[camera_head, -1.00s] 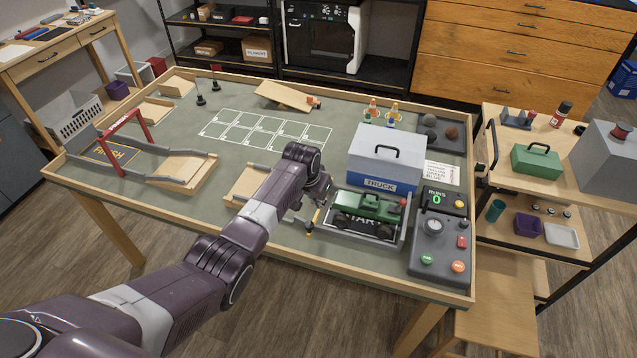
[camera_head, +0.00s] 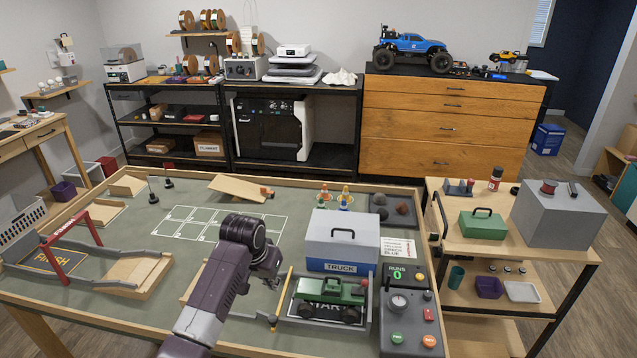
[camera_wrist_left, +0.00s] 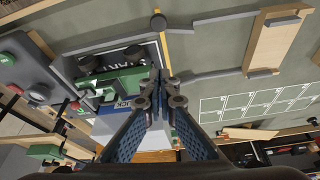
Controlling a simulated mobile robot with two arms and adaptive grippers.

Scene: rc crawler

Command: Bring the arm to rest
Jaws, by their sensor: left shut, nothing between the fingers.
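My left arm comes in from the bottom of the head view, and its gripper (camera_head: 270,283) hangs over the table just left of the start bay. In the left wrist view the gripper (camera_wrist_left: 160,85) has its fingers together with nothing between them. The green crawler (camera_head: 330,292) sits on the start pad beside the gripper, apart from it as far as I can tell. It also shows in the left wrist view (camera_wrist_left: 100,80). The blue and grey truck box (camera_head: 342,240) stands behind the crawler. My right gripper is in neither view.
The control panel (camera_head: 409,310) with a green 0 display is right of the crawler. A yellow-tipped barrier post (camera_head: 283,294) stands close to my gripper. Wooden ramps and the red finish arch (camera_head: 65,243) are at left. A side cart (camera_head: 500,250) stands at right.

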